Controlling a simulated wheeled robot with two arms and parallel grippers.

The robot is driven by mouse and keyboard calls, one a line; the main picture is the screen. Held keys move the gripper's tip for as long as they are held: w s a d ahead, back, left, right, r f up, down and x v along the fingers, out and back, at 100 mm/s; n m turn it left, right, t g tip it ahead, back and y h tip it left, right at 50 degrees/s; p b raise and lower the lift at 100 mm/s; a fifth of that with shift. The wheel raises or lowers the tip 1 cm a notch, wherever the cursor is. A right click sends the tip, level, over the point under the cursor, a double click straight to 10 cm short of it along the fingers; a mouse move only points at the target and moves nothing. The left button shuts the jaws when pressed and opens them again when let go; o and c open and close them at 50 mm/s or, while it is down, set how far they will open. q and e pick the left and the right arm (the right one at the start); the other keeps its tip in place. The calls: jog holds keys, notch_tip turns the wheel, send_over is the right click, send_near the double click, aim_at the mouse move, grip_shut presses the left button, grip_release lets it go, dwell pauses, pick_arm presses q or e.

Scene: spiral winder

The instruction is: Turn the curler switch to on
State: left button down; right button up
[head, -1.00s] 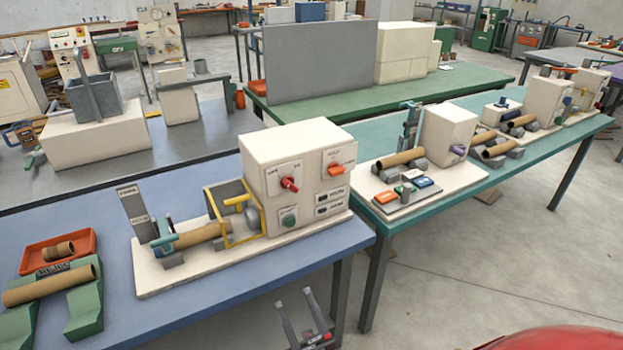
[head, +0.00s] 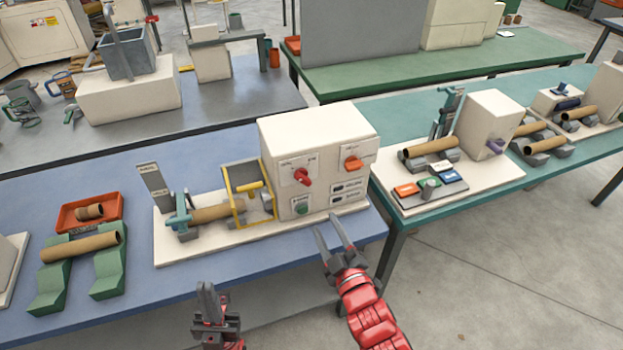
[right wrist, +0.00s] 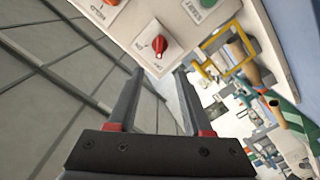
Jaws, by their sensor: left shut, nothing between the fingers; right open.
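The cream control box (head: 318,140) of the winder stands on the blue table. Its front has a red knob (head: 302,177) on a white plate at left and an orange knob (head: 352,164) on another plate at right. My right gripper (head: 333,234) is open and empty, below and in front of the box. In the right wrist view, the red knob (right wrist: 159,44) shows beyond the open fingers, clearly apart from them. My left gripper (head: 207,287) is shut and empty in front of the table edge.
A green button (head: 302,208) sits below the red knob. A yellow guard frame (head: 249,191) and a cardboard tube (head: 212,214) are left of the box. A teal table (head: 470,213) with another machine adjoins at right. Open floor lies in front.

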aim_at(305, 183)
jog(key=p+x, duration=0.4)
jog(key=x, duration=1)
jog(key=shift+r, duration=0.1)
jog(key=shift+w+a+p, duration=0.2)
jog(key=shift+w+p, duration=0.2)
jog(key=shift+w, duration=0.1)
jog(key=shift+c, duration=0.3)
grip_shut()
jog(key=shift+f, duration=0.2)
